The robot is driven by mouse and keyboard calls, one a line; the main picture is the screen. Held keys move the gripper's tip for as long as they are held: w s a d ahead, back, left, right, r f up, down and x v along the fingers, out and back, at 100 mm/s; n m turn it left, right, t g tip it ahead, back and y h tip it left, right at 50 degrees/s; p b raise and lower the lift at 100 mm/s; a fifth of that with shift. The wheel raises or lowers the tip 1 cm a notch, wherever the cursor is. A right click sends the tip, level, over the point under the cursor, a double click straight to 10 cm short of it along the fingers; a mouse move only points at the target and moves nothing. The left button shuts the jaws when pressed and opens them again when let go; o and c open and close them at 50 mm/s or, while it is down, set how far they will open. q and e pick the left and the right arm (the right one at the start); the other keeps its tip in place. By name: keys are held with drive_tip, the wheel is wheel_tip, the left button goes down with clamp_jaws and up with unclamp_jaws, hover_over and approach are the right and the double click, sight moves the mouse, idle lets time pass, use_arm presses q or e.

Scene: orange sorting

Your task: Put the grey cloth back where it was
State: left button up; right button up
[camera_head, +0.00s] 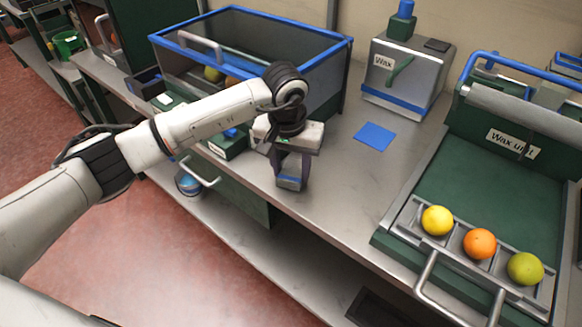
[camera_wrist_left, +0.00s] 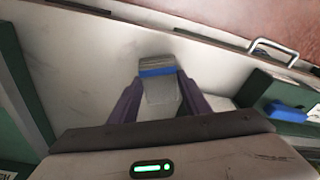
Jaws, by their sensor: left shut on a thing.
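The grey cloth (camera_head: 290,183) is a small grey piece with a blue band, held between the fingers of my left gripper (camera_head: 290,178) over the front part of the metal worktop. In the left wrist view the cloth (camera_wrist_left: 158,82) sticks out beyond the fingertips of the left gripper (camera_wrist_left: 155,95), which are shut on it. I cannot tell whether its lower end touches the worktop. My right gripper is in neither view.
A flat blue square (camera_head: 374,136) lies on the worktop, right of the gripper. A blue-rimmed bin (camera_head: 335,52) and a Wax box (camera_head: 405,75) stand behind. At right, the Wax unit (camera_head: 470,185) has a tray with a yellow fruit (camera_head: 437,220), an orange (camera_head: 480,243) and a green fruit (camera_head: 525,268).

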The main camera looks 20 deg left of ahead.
sight(289, 179)
use_arm(q)
drive_tip(key=shift+f, duration=0.2)
drive_tip(key=o, duration=1)
drive_tip(key=shift+r, duration=0.1)
drive_tip(key=shift+r, duration=0.3)
drive_tip(key=r, duration=0.4)
drive_tip(key=s+r+b, duration=0.1)
drive_tip(key=r, duration=0.2)
drive_tip(key=s+r, duration=0.1)
drive_tip(key=r, duration=0.3)
drive_tip(key=shift+r, duration=0.3)
drive_tip(key=shift+w, duration=0.1)
